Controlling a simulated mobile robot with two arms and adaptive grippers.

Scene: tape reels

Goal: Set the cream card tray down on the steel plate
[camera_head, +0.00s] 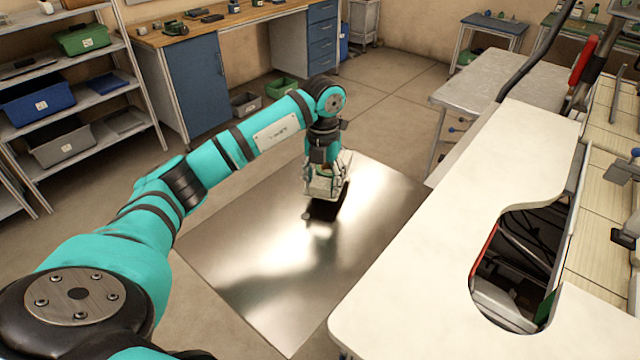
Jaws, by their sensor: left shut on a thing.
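My left gripper (325,172) points down over the steel plate (260,275). It is shut on the cream card tray (321,188), a small pale box partly covered by the fingers. A dark shadow or reflection shows on the plate just below the tray, and the tray seems a little above the surface; I cannot tell the exact gap. My right gripper is not in view.
A white worktop (420,270) with a curved cut-out stands right of the plate. A grey metal table (490,85) is behind it. Shelving with bins (35,101) stands at the left, and a wooden bench (215,35) at the back. Most of the plate is free.

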